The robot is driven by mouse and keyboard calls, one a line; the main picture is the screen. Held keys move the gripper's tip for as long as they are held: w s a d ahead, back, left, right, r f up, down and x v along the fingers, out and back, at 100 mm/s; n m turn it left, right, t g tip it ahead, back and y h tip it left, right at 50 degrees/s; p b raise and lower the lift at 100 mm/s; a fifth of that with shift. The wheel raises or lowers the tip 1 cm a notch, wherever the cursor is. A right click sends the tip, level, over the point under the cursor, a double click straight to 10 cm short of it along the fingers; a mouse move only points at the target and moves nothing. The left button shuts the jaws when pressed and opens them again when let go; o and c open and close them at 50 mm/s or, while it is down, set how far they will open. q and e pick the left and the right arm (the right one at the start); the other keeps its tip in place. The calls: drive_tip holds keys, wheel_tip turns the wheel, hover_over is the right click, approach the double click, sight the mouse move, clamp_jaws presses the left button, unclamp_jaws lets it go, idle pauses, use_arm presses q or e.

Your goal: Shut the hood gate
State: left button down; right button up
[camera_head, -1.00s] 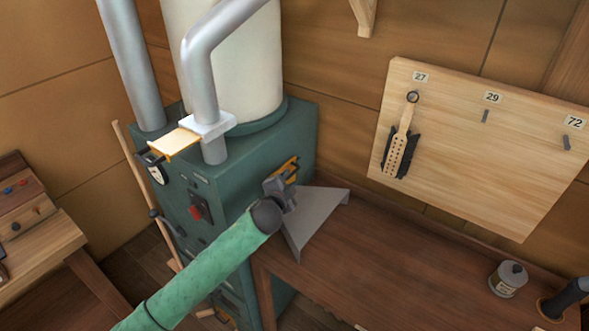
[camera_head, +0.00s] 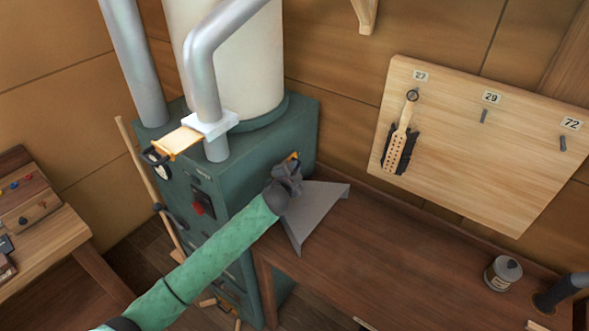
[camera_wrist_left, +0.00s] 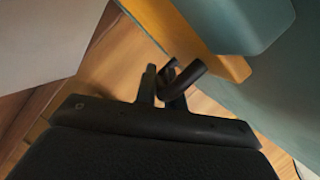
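The hood gate's yellow slide (camera_head: 294,157) shows only as a small strip on the side of the green cabinet (camera_head: 237,170), above the grey flared hood (camera_head: 318,208). My left gripper (camera_head: 290,180) is in front of the slide and hides most of it. In the left wrist view the yellow slide (camera_wrist_left: 195,40) has a dark bent handle (camera_wrist_left: 190,74) by its lower end. The left gripper (camera_wrist_left: 162,85) has its dark fingers close together at this handle. Dark parts overlap there, so I cannot tell whether they grip it. My right gripper is out of view.
Another yellow gate (camera_head: 179,142) sticks out of the grey pipe (camera_head: 205,90) above the cabinet. A brown workbench (camera_head: 390,245) holds a jar (camera_head: 503,274) at the right. A pegboard (camera_head: 480,150) with one hanging tool is on the wall. The bench's middle is clear.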

use_arm(q)
drive_tip(key=shift+s+f+b, duration=0.1)
drive_tip(key=shift+f+b, duration=0.35)
drive_tip(key=shift+f, duration=0.15)
wheel_tip(320, 180, down, 3)
drive_tip(key=shift+f+b, duration=0.1)
drive_tip(key=shift+b, duration=1)
drive_tip(key=c, duration=1.7)
unclamp_jaws()
drive_tip(key=shift+o, duration=1.1)
drive_tip(key=shift+r, duration=0.2)
drive_tip(key=shift+s+f, duration=0.1)
